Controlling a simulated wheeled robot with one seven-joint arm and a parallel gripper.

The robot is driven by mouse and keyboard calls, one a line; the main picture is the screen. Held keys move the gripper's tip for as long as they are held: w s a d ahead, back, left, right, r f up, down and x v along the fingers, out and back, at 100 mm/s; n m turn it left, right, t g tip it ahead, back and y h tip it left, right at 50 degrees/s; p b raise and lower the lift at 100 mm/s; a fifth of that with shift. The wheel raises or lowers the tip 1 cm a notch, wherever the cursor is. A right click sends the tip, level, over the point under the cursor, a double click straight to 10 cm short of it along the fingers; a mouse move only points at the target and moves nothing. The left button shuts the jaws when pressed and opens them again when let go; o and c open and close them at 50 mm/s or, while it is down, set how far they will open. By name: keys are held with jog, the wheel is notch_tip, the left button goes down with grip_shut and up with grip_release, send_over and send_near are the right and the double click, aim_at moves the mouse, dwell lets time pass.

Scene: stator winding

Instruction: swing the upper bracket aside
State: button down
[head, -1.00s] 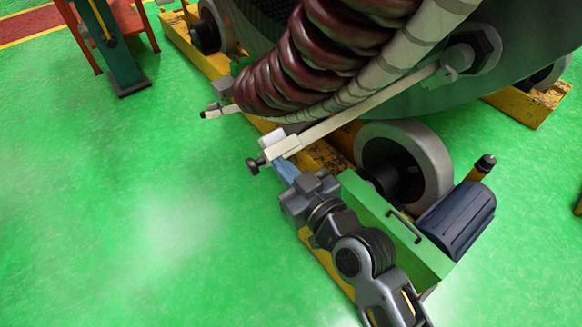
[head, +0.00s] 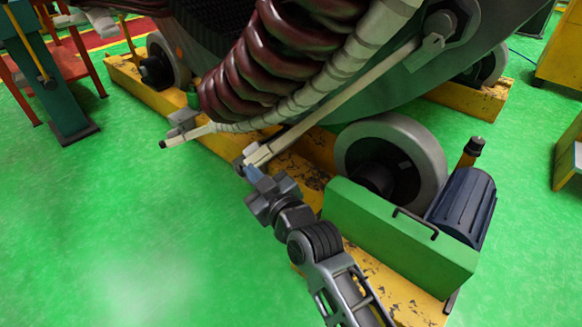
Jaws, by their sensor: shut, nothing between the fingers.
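The upper bracket is a long pale bar (head: 330,98) in the head view. It runs from a large bolt (head: 440,23) on the green housing down left to a blocky end (head: 257,154), beside the wrapped pale cable. My gripper (head: 252,172) is at this lower end, with its blue fingers shut and nothing held between them. The fingertips are at or just below the blocky end; I cannot tell whether they touch it. A small dark knob at the bracket's end is partly hidden by my gripper.
Dark red coils (head: 262,62) and the wrapped cable (head: 335,72) hang close above the bracket. A grey roller (head: 392,158), a green box (head: 385,235) and a blue motor (head: 462,208) stand right of my arm. Green floor (head: 130,235) at left is clear.

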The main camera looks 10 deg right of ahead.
jog(key=w+f+b, duration=0.6)
jog(key=b, duration=0.1)
jog(key=shift+b, duration=0.3)
jog(key=shift+a+f, duration=0.1)
